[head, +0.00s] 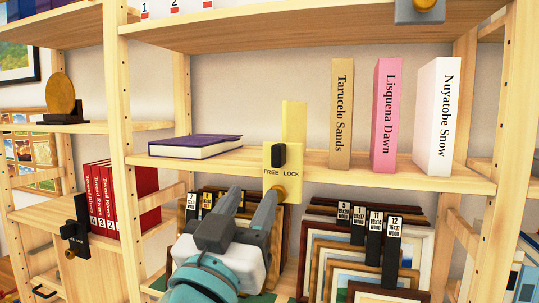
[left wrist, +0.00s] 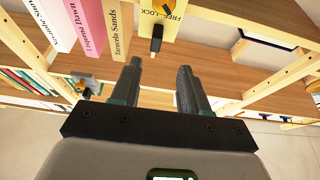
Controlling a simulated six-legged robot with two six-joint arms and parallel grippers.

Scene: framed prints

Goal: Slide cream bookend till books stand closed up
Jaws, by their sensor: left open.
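The cream bookend (head: 293,125) stands upright on the middle shelf, left of the books and a gap away. Its front plate reads FREE and LOCK, with a black lever (head: 279,155) above and a brass knob (head: 280,193) below. The tan book (head: 341,115), pink book (head: 386,115) and white book (head: 437,115) stand upright with gaps between them. My left gripper (head: 250,203) is open and empty, below and left of the front plate. In the left wrist view, its open fingers (left wrist: 160,70) point toward the cream plate (left wrist: 160,20), seen upside down. My right gripper is not in view.
A purple book (head: 195,146) lies flat on the shelf left of the bookend. Framed prints with black tags (head: 375,230) stand below. A grey bookend (head: 419,11) hangs over the upper shelf's edge; a black one (head: 74,235) stands at left by red books (head: 122,200).

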